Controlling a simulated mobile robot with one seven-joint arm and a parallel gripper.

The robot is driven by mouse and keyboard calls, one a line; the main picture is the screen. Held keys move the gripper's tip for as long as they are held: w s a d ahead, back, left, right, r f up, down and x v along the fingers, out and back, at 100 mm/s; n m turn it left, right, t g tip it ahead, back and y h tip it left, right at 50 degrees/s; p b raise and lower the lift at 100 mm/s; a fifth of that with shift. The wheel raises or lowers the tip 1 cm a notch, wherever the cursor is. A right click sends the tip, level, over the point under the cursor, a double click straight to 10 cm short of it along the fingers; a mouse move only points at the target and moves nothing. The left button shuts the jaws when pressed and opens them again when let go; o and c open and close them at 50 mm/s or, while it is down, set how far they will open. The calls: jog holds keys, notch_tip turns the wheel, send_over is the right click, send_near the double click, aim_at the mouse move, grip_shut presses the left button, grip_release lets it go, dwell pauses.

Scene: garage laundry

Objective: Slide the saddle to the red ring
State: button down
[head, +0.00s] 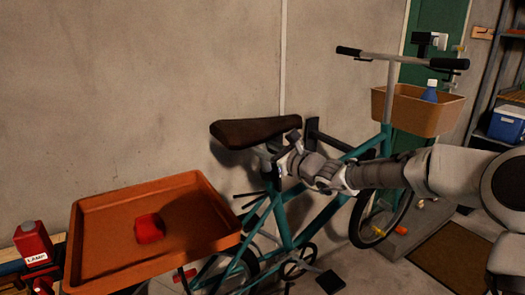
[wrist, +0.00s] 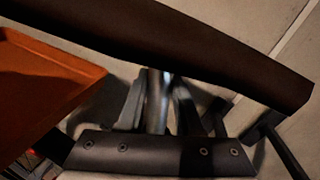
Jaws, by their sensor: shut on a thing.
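The dark brown saddle (head: 255,131) sits on top of a teal bicycle (head: 290,215). It also spans the upper part of the wrist view (wrist: 190,45). My gripper (head: 280,156) is just below the saddle, reaching in from the right. In the wrist view my gripper (wrist: 158,105) is shut, with one dark finger on each side of the silver seat post (wrist: 157,90). The fingers hide part of the post. I cannot make out a red ring on the post in either view.
An orange tray (head: 85,245) with a red object (head: 149,228) stands left of the bicycle. A red lamp-labelled container (head: 33,243) is beside it. The handlebar (head: 400,58) and a tan basket (head: 418,112) holding a blue bottle (head: 430,92) are at the right. The wall is behind.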

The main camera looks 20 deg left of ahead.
jog(key=shift+s+a+r, duration=0.1)
jog(key=shift+s+r, duration=0.05)
jog(key=shift+r, duration=0.5)
jog(key=shift+s+a+r, duration=0.1)
jog(key=shift+r, duration=0.5)
jog(key=c, duration=0.6)
grip_release()
jog(key=shift+f, duration=0.15)
jog(key=shift+d, duration=0.1)
jog(key=p+v, duration=0.2)
jog(key=v, duration=1.5)
jog(key=shift+d+f, duration=0.15)
jog(key=shift+f, duration=0.05)
jog(key=shift+s, duration=0.1)
